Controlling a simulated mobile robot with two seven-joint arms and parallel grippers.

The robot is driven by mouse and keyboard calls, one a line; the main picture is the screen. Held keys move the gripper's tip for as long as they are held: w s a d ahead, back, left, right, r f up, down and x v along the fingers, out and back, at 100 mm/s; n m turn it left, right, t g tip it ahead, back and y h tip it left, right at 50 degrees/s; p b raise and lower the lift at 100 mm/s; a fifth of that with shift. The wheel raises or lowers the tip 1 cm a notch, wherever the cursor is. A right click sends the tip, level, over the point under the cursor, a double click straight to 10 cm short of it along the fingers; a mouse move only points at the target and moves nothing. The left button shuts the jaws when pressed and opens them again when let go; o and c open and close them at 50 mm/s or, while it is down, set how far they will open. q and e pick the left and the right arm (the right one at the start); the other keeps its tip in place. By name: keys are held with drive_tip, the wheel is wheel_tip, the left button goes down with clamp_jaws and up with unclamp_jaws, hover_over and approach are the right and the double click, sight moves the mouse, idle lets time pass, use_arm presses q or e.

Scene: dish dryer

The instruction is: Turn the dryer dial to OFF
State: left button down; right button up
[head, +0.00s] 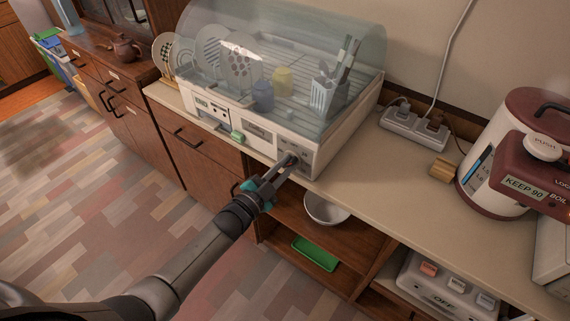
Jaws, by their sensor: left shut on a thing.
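The dish dryer (318,165) stands on the counter, a white base with a clear domed lid. Its front panel faces me. My left gripper (287,163) reaches the right part of this panel, where the dial (293,159) is. Its fingers are shut on the dial, which they mostly hide. I cannot tell which way the dial points or read its marks. My right gripper is not in view.
Plates (240,62), cups and a cutlery holder (322,95) stand under the lid. To the right are a power strip (413,125), a small wooden block (443,169) and an electric water boiler (500,160). A white bowl (326,210) and green tray (315,254) sit on shelves below.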

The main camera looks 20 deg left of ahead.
use_arm(q)
drive_tip(key=n, duration=0.3)
drive_tip(key=shift+n, duration=0.4)
drive_tip(key=shift+n+p, duration=0.4)
drive_tip(key=shift+n, duration=1.8)
drive_tip(key=c, duration=0.8)
unclamp_jaws()
drive_tip(key=shift+c, duration=0.2)
drive_tip(key=p+v, duration=0.2)
drive_tip(key=v, duration=1.3)
